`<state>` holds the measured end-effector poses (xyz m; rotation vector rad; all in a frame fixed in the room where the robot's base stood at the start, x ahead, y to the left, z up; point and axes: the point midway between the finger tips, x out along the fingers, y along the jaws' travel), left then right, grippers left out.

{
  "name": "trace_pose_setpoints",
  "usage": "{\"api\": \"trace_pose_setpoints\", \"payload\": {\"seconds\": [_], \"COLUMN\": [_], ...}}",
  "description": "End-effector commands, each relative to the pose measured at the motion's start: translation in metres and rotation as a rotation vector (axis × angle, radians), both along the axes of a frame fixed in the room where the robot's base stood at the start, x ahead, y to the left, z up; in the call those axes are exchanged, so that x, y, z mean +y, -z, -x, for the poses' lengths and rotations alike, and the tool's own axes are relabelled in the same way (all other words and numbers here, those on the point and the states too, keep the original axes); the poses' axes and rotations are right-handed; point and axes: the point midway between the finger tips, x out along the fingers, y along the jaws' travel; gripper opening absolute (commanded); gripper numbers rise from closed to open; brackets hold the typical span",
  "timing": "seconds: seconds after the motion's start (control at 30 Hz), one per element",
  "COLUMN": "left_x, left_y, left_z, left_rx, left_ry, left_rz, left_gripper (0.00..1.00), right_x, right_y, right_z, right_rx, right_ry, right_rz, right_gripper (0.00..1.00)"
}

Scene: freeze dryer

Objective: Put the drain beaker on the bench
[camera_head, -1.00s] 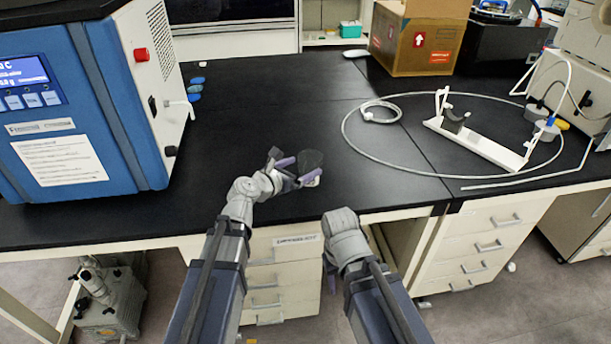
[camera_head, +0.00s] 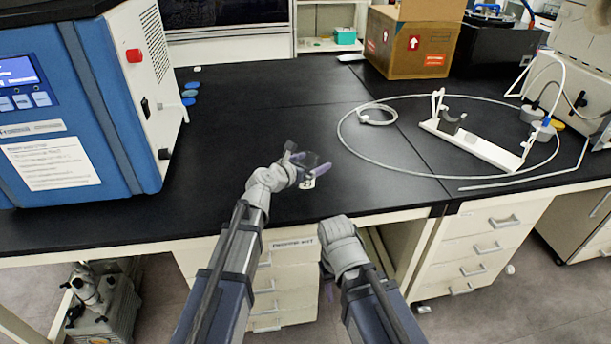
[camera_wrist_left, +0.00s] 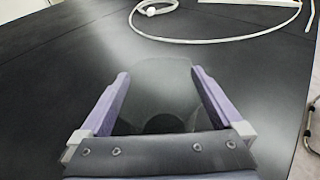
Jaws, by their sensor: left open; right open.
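In the left wrist view a clear, dark-looking glass shape, which I take for the drain beaker (camera_wrist_left: 158,88), stands between the fingers of my open left gripper (camera_wrist_left: 160,74). The bench top shows through it, and its lower part is hidden by the gripper body. In the head view my left gripper (camera_head: 313,164) is over the front part of the black bench (camera_head: 235,150). A small pale patch shows below its fingers. Whether a finger touches the glass I cannot tell. My right gripper (camera_head: 326,284) is low in front of the bench edge, open, mostly hidden behind its own wrist.
A hose loop (camera_head: 350,145) and white stand (camera_head: 480,148) lie at right. A cardboard box (camera_head: 408,45) is behind. The middle bench is clear.

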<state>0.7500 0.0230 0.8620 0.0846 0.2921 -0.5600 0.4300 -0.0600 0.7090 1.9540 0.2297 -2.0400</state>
Motion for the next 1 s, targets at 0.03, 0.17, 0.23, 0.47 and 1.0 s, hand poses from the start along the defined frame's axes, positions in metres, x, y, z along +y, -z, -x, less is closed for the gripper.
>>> {"api": "trace_pose_setpoints", "payload": {"seconds": [0.03,0.17,0.23,0.47,1.0], "left_x": [-0.0003,0.0001,0.0002,0.0004,0.0004], "left_y": [-0.0001,-0.0005,-0.0005,-0.0004,-0.0005], "left_z": [-0.0003,0.0006,0.0005,0.0006,0.0005], "left_rx": [0.000,0.000,0.000,0.000,0.000], "left_ry": [0.000,0.000,-0.001,-0.001,-0.001], "left_rz": [0.000,0.000,0.000,0.000,0.000], "left_gripper": [1.00,1.00,0.92,0.66,0.16], "right_x": [0.0000,0.0001,0.0001,0.0001,0.0001], "right_y": [0.0000,-0.0005,-0.0005,-0.0005,-0.0005], "right_z": [0.0000,0.0000,0.0000,0.0000,0.0000], "right_rx": [0.000,0.000,0.000,0.000,0.000], "right_ry": [0.000,0.000,0.000,0.000,0.000], "right_rz": [0.000,0.000,0.000,0.000,0.000], "right_gripper": [0.50,0.50,0.50,0.50,0.50]}}
